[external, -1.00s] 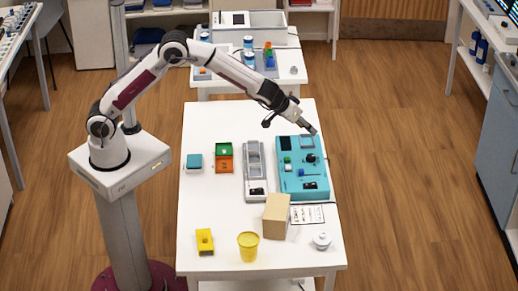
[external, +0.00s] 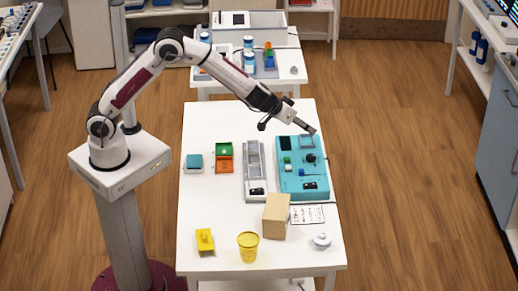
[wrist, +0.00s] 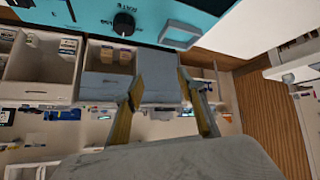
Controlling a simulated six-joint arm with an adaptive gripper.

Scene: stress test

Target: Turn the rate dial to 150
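The turquoise panel (external: 290,187) lies at the right of the white table and fills the top of the wrist view (wrist: 70,12). The rate dial (wrist: 124,24) is a round black knob beside the printed word RATE; it also shows as a dark knob in the external view (external: 310,158). I cannot read its setting. My gripper (external: 311,130) is near the panel's far right corner, apart from the dial. In the wrist view my gripper (wrist: 159,80) has its two fingers spread, with nothing visibly held between them.
A grey tray (external: 246,190) lies left of the panel. A tan box (external: 276,217) and a printed card (external: 308,214) are in front of it. A yellow cup (external: 248,247) and a white lidded item (external: 321,241) stand near the front edge. Green and orange bins (external: 224,164) are farther left.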

